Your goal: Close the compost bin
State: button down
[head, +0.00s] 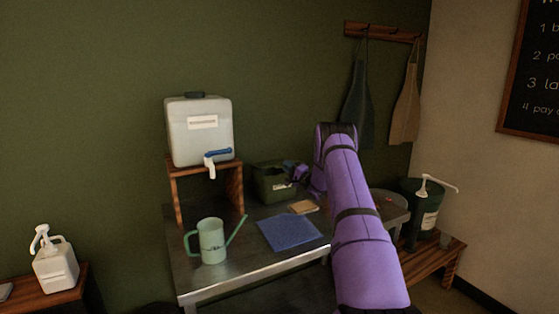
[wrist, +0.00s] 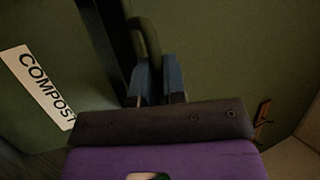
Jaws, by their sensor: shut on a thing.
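The compost bin (head: 271,186) is a dark green box with a pale label, standing at the back of the metal table in the head view. In the wrist view the bin (wrist: 70,45) fills the left side, with its "COMPOST" label tilted. A dark band runs along its edge beside a curved green handle (wrist: 147,34). My gripper (wrist: 158,78) is shut on this handle, its blue fingers either side of the handle's lower end. In the head view my gripper (head: 300,173) is at the bin's right end, partly hidden by my purple arm. I cannot tell whether the lid is fully seated.
A blue cloth (head: 290,233), a tan sponge (head: 303,207) and a green watering can (head: 212,241) are on the table in front of the bin. A white water container (head: 199,131) stands on a wooden stand to the left. A round tray (head: 391,207) is at right.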

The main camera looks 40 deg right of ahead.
jog(key=shift+s+f+n+t+y, duration=0.1)
jog(key=shift+f+n+t+y, duration=0.3)
jog(key=shift+f, duration=0.65)
jog(key=shift+s+f+n+t+y, duration=0.1)
jog(key=shift+f+n+t, duration=0.3)
jog(key=shift+f+t, duration=0.5)
jog(key=shift+a+f, duration=0.1)
jog(key=shift+f, duration=0.15)
jog(key=c, duration=1.5)
grip_release()
jog(key=s, duration=0.4)
jog(key=s+d+f, duration=0.1)
jog(key=s, duration=0.4)
jog(key=s+d, duration=0.1)
jog(key=s, duration=0.4)
jog(key=shift+s+f, duration=0.2)
jog(key=shift+f, duration=0.1)
